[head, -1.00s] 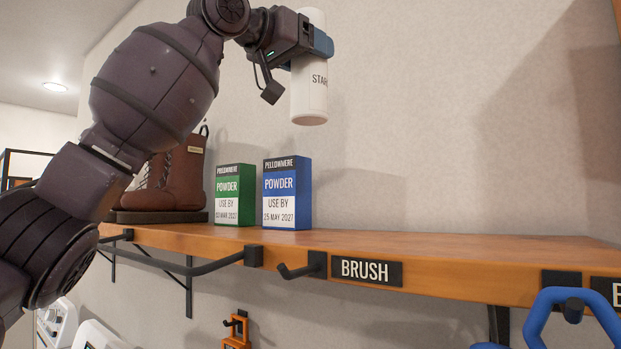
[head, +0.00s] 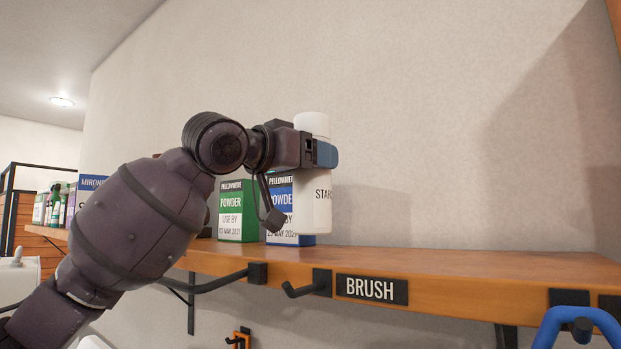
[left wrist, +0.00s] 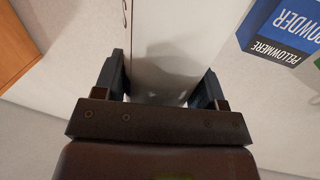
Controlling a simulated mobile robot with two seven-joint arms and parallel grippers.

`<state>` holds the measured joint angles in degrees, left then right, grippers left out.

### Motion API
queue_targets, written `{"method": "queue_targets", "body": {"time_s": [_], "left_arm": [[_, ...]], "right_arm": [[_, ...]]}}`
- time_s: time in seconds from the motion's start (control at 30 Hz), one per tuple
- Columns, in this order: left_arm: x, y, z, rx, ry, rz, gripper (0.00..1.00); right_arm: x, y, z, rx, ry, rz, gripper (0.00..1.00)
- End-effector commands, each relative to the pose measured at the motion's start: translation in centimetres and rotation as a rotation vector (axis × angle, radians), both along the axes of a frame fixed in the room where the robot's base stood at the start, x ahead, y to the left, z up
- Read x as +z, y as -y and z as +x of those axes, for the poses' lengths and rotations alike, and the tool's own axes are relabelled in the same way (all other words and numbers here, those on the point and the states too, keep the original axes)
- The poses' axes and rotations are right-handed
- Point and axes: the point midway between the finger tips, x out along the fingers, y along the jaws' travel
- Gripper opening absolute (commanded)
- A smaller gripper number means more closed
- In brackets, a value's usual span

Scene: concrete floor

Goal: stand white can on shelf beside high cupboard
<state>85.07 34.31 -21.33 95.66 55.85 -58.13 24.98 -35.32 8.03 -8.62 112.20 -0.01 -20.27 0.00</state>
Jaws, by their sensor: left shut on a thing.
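The white can (head: 316,205) is upright in my left gripper (head: 322,154), with part of the word "STAR" showing on its side. My left gripper is shut around its upper part. The can's base appears near the height of the wooden shelf (head: 450,268); I cannot tell whether it touches the shelf. In the left wrist view the white can (left wrist: 170,45) is between both fingers (left wrist: 160,85). The high cupboard is not recognisable in these frames. My right gripper is not in view.
A blue powder box (head: 280,208) is partly hidden behind the can, with a green powder box (head: 238,212) to its left. The shelf right of the can is clear. Hooks and a BRUSH label (head: 372,289) line its front edge.

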Motion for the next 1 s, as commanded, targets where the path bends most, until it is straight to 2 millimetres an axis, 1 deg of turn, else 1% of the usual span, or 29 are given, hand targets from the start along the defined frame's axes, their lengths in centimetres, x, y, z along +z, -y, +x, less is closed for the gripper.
{"method": "queue_targets", "body": {"time_s": [0.1, 0.2, 0.63, 0.67, 0.7, 0.77, 0.8, 1.0], "left_arm": [[-1.6, 0.0, 0.1, 0.000, -0.002, -0.001, 0.28], [-2.6, 0.0, 0.0, 0.000, -0.001, -0.001, 0.28], [-3.3, 0.0, 0.0, 0.000, 0.000, -0.001, 0.28], [-3.4, 0.0, 0.0, 0.000, -0.001, 0.000, 0.68], [-3.3, 0.0, 0.0, 0.000, -0.001, 0.000, 0.74], [-3.3, 0.0, 0.0, 0.000, -0.001, 0.000, 0.83], [-3.3, 0.0, 0.0, 0.000, -0.001, 0.000, 0.89], [-3.3, 0.0, 0.0, 0.000, -0.001, 0.000, 0.90]], "right_arm": [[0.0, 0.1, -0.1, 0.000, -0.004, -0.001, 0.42], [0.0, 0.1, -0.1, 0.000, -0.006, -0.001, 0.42], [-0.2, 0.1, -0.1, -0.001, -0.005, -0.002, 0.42], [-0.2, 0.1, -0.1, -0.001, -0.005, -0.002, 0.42], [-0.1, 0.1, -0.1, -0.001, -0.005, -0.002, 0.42], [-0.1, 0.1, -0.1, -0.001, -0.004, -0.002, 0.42], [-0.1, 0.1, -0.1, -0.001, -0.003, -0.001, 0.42], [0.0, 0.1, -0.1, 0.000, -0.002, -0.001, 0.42]]}}
